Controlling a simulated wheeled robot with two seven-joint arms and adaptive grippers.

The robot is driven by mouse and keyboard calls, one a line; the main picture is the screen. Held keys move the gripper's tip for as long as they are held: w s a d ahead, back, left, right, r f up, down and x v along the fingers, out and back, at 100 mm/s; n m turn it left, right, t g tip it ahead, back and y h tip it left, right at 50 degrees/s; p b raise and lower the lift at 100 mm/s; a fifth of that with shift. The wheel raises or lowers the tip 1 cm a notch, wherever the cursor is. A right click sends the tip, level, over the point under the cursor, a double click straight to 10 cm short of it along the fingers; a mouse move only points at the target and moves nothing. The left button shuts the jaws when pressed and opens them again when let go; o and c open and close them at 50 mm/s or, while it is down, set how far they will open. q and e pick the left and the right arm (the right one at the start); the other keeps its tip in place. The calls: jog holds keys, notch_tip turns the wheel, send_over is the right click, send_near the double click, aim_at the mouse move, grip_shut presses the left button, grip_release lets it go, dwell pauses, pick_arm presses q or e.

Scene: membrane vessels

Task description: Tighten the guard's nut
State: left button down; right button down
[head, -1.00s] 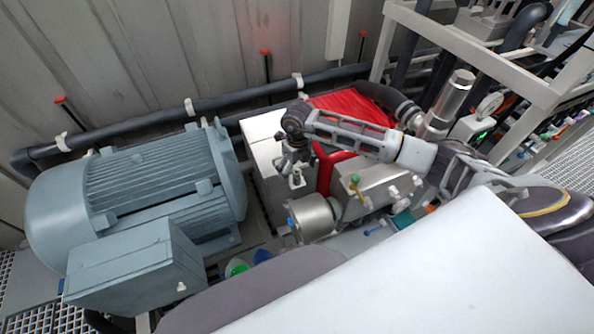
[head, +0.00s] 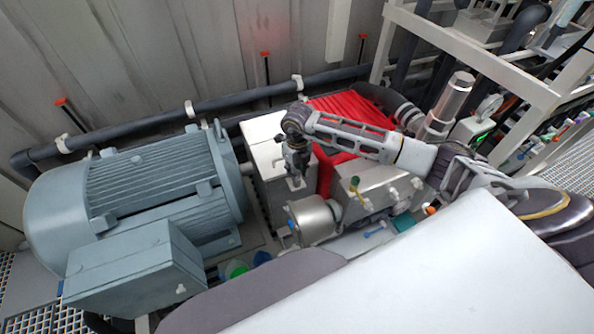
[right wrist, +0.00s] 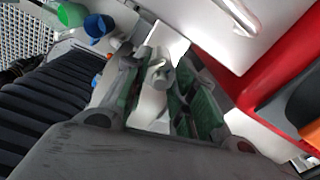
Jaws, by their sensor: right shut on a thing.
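The guard (head: 262,150) is a pale grey box between the motor and the red housing; I take it to be the guard in the task. My right gripper (head: 296,180) points down at its right front side. In the right wrist view my right gripper (right wrist: 160,95) has its green-padded fingers on either side of a small pale knob-like nut (right wrist: 158,74), shut on it. The fingers hide part of the nut, so I cannot tell how tight it sits. My left gripper is not in view.
A large blue-grey motor (head: 150,190) stands on the left. A metal cylinder (head: 312,220) sits just below my right gripper, and a red ribbed housing (head: 345,105) lies behind my forearm. Dark pipes run along the wall. A white surface (head: 430,270) fills the lower right.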

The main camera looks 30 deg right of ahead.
jog(key=shift+m, duration=0.3)
jog(key=shift+m+p, duration=0.85)
jog(key=shift+m, duration=2.15)
jog(key=m+p, duration=0.2)
jog(key=m, duration=0.5)
jog(key=c, duration=1.6)
grip_release()
jog(key=shift+m+p, duration=0.3)
jog(key=o, duration=1.4)
jog(key=shift+r, duration=0.1)
jog(key=shift+r+p, duration=1.7)
jog(key=shift+r, duration=0.75)
jog(key=shift+f, duration=0.1)
